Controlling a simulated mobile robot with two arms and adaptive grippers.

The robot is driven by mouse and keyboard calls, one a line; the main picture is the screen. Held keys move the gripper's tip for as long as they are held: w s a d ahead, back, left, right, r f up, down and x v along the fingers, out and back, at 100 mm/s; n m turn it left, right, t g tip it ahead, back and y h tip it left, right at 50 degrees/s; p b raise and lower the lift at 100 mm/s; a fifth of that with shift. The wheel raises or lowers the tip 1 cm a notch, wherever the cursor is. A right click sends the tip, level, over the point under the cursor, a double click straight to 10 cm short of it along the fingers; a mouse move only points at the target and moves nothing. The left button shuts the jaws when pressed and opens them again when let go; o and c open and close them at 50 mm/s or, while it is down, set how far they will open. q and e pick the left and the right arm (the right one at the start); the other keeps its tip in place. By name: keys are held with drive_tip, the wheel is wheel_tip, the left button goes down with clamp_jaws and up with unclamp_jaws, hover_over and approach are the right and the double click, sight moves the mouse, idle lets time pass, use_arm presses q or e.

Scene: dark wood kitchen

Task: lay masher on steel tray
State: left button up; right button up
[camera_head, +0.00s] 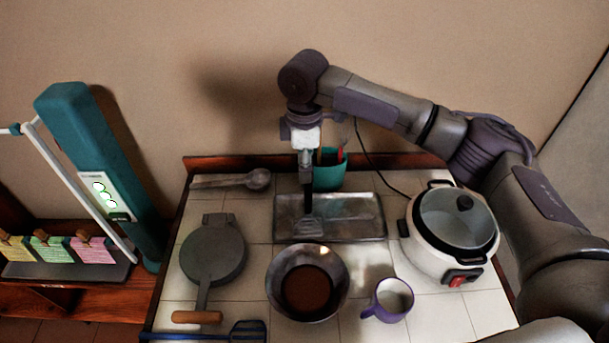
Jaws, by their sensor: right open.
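The steel tray (374,231) lies on the tiled worktop, in the middle towards the back. My right gripper (307,190) points down over the tray's left part and is open. I cannot tell for sure whether this is the masher or partly my fingertips. A blue tool with a slotted head (249,330) lies at the front left edge, partly cut off by the picture. My left gripper is not in view.
A grey ladle-like tool (257,180) lies at the back left. A teal holder (329,172) stands behind the tray. A round press (212,254), a pan (280,262), a purple mug (388,301) and a white cooker (432,253) surround the tray's front and sides.

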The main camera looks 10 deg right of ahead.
wheel_tip(320, 180, up, 8)
drive_tip(key=shift+f+b, duration=0.1)
drive_tip(key=shift+b, duration=1)
drive_tip(key=shift+r, duration=0.6)
drive_tip(key=shift+s+a+f, duration=0.1)
